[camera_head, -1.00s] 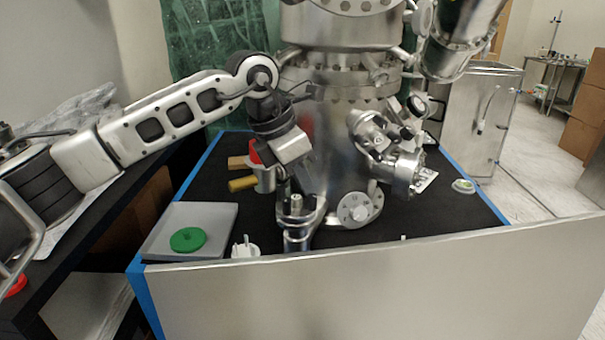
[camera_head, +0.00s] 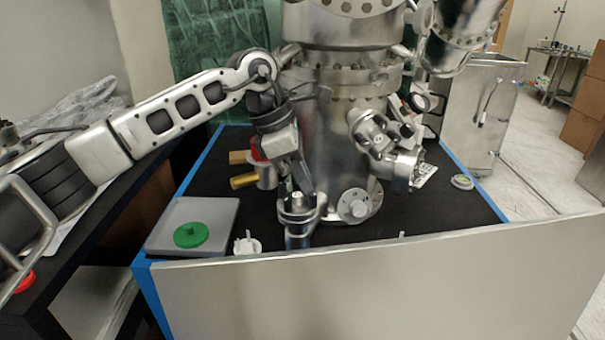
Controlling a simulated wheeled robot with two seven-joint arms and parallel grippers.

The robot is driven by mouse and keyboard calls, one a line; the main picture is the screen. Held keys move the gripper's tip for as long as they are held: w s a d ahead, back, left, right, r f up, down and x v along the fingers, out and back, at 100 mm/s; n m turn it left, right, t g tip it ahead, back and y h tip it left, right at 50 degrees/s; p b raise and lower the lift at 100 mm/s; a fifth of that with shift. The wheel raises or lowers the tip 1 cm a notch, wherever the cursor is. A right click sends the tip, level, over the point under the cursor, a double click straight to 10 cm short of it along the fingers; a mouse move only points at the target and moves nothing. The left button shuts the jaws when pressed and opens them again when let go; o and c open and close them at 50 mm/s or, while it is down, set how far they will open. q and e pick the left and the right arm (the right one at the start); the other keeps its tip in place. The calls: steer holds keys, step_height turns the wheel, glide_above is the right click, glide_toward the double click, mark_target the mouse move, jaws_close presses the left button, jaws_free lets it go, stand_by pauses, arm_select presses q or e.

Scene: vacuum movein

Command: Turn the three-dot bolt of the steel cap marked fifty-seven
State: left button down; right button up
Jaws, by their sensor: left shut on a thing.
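A steel cap (camera_head: 294,213) tops a short upright port at the front of the big steel vacuum chamber (camera_head: 335,140). A small post-like bolt stands on it. My left gripper (camera_head: 302,190) reaches down from above with its fingertips at the cap's top. It is shut on what looks like a bolt there; the fingers partly hide it. A second round steel flange (camera_head: 354,207) with bolts faces forward just right of the port. Number marks and dots are too small to read. My right gripper is not in view.
A grey tray (camera_head: 228,212) with a green round piece (camera_head: 191,235) lies at the left. A white pronged part (camera_head: 247,245) sits beside it. A steel panel (camera_head: 390,285) rises along the front edge.

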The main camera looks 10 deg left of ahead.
arm_select(q)
steer(key=shift+r, duration=0.1)
steer(key=c, duration=1.4)
jaws_free()
steer(key=shift+c, duration=0.2)
